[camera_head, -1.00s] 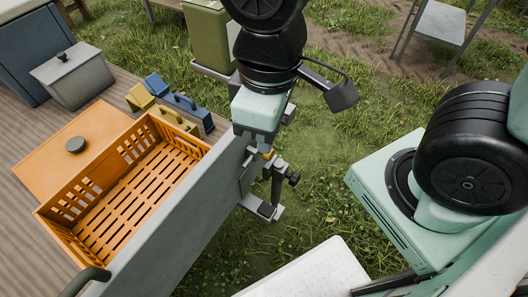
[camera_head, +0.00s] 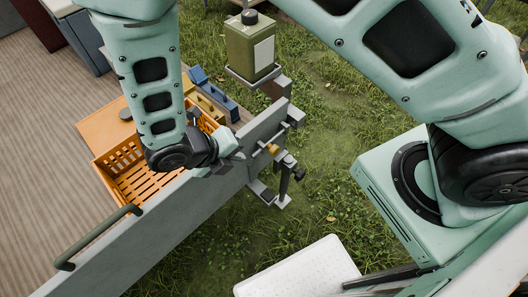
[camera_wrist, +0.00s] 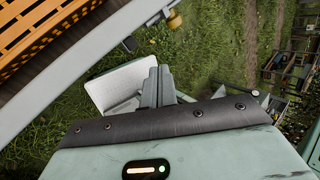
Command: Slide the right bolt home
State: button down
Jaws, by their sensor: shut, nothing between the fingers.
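The right bolt (camera_head: 272,148) is a small grey fitting with a brass-coloured knob near the right end of the grey tailgate board (camera_head: 165,232). The bolt also shows at the top of the wrist view (camera_wrist: 174,21). Whether its rod sits inside the catch is too small to tell. My gripper (camera_head: 230,144) is beside the board's top edge, left of the bolt and apart from it. In the wrist view my gripper's fingers (camera_wrist: 158,84) are together, with nothing between them.
An orange crate (camera_head: 108,180) stands behind the board, under my arm. A grey post with a black knob (camera_head: 299,174) stands close to the bolt. A green canister (camera_head: 250,48) is beyond. A white perforated panel (camera_head: 298,270) lies in front. Grass is open to the right.

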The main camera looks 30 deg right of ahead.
aim_at(276, 146)
jog(key=n, duration=0.1)
jog(key=f+n, duration=0.1)
jog(key=n+t, duration=0.1)
jog(key=shift+a+f+n+h+p, duration=0.2)
jog(key=shift+f+n+h+p, duration=0.05)
jog(key=shift+n+h+p, duration=0.1)
jog(key=shift+d, duration=0.1)
jog(key=d+r+p+x, duration=0.1)
jog(key=p+x, duration=0.3)
jog(key=x, duration=0.9)
jog(key=shift+w+d+p, duration=0.35)
jog(key=shift+r, duration=0.1)
jog(key=d, duration=0.1)
jog(key=w+d, duration=0.1)
jog(key=d, duration=0.2)
jog(key=shift+w+d, duration=0.3)
